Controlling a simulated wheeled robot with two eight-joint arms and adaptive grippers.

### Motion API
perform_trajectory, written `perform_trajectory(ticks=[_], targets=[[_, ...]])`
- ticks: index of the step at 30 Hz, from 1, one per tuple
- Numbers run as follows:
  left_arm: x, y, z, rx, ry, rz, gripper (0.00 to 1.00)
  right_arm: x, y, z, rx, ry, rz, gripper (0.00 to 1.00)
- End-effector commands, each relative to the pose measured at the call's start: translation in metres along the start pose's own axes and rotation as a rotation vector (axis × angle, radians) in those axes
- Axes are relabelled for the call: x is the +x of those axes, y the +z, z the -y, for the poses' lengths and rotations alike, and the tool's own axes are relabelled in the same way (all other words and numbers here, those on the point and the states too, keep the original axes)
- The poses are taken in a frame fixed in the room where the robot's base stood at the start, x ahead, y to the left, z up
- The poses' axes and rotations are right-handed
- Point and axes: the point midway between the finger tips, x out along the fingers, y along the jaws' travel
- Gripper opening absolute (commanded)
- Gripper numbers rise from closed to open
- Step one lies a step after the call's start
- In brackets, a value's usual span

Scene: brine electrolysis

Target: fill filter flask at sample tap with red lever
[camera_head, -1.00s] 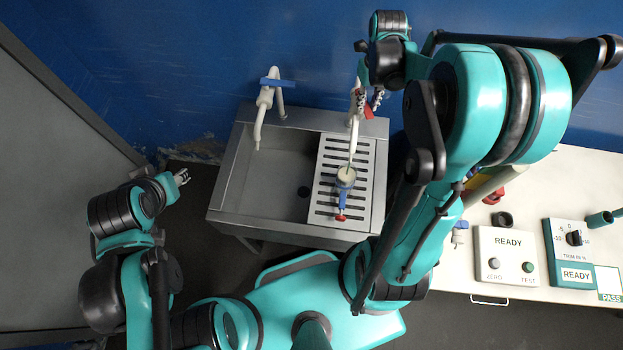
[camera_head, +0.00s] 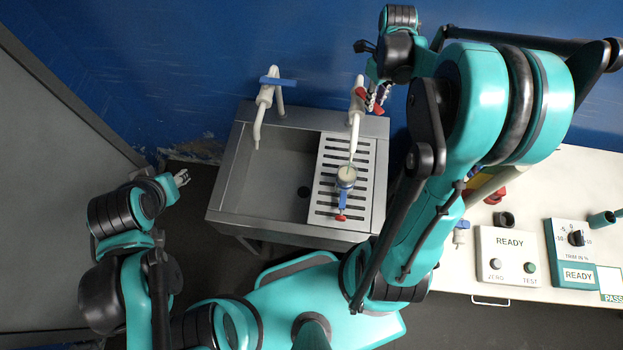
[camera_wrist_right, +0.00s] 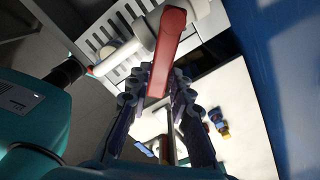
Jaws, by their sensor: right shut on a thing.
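The tap with the red lever (camera_head: 368,102) stands at the sink's back right, with a pale spout (camera_head: 355,120). The filter flask (camera_head: 346,178) stands below it on the slotted drain grate, its pale round top facing up. A blue part and a red tip point toward me. A thin pale line runs from the spout to the flask top. My right gripper (camera_head: 379,97) is shut on the red lever, whose end also lies between the fingers in the right wrist view (camera_wrist_right: 166,50). My left gripper (camera_head: 182,177) is away left of the sink; its fingers are too small to judge.
A second tap with a blue lever (camera_head: 278,82) stands over the open basin (camera_head: 270,185) on the left. To the right is a white bench (camera_head: 550,185) with a READY box (camera_head: 507,255) and a dial unit (camera_head: 573,252). The blue wall is close behind the taps.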

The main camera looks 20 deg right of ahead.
Motion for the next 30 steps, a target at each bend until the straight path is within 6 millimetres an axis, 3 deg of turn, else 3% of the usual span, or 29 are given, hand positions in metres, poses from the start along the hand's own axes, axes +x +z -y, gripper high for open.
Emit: perform_trajectory(ticks=[6,15,24,30], targets=[[0.005,0.004,0.0,0.0,0.0,0.0,0.4,0.001,0.002,0.014,-0.219,0.0,0.001,0.0],[0.005,0.004,0.0,0.0,0.0,0.0,0.4,0.0,0.002,0.015,-0.25,-0.001,0.001,0.0],[0.011,0.008,0.0,0.0,0.0,0.0,0.4,0.001,0.009,0.031,-0.527,-0.001,0.001,0.0],[0.011,0.008,0.0,0.0,0.0,0.0,0.4,0.0,0.009,0.031,-0.544,-0.001,0.001,0.0]])
